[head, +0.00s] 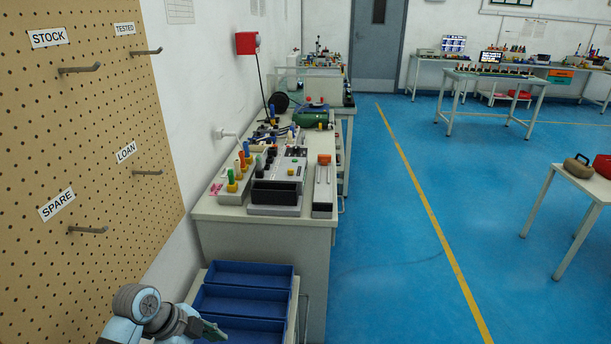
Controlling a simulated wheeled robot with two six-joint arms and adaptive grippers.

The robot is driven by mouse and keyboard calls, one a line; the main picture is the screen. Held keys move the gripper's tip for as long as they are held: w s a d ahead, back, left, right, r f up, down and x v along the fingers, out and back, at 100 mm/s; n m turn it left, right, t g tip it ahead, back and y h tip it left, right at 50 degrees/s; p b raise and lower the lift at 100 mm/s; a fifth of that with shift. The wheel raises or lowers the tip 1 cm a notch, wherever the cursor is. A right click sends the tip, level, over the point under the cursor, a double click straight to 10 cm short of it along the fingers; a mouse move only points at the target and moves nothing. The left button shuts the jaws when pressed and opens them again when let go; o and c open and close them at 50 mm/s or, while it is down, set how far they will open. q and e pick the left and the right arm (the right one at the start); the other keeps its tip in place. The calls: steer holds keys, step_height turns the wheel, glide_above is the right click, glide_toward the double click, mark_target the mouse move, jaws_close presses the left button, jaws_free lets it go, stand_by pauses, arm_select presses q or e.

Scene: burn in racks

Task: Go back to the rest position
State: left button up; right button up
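In the head view my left arm comes in at the bottom left, with grey and pale blue links. My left gripper (208,329) shows as a dark shape at the end of this arm, over the near edge of the blue bins. Its fingers are too small and overlapped to tell whether they are open or shut, and I see nothing clearly held. My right gripper is not in the picture.
Blue bins (252,268) stand beside my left arm. Behind them is a workbench (265,236) with equipment. A pegboard (100,130) with labelled hooks is at left. Blue floor (390,270) is clear at right, up to a table (550,195).

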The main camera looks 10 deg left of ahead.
arm_select(q)
steer(key=s+d+f+n+t+y, duration=0.1)
steer(key=s+f+n+y, duration=0.1)
steer(key=s+n, duration=0.7)
steer(key=s+d+f+n+y, duration=0.1)
steer(key=s+f+n+y, duration=0.15)
steer(key=s+n, duration=0.6)
steer(key=s+a+f+m+g, duration=0.1)
steer(key=s+f, duration=0.2)
steer(key=f, duration=0.7)
steer(key=s+a+f, duration=0.1)
steer(key=s+f, duration=0.1)
steer(key=f, duration=0.8)
steer(key=s+f+g, duration=0.1)
steer(key=s+f, duration=1)
steer(key=s, duration=0.2)
steer(key=shift+s+a, duration=0.3)
steer(key=shift+s, duration=0.1)
steer(key=shift+y, duration=0.25)
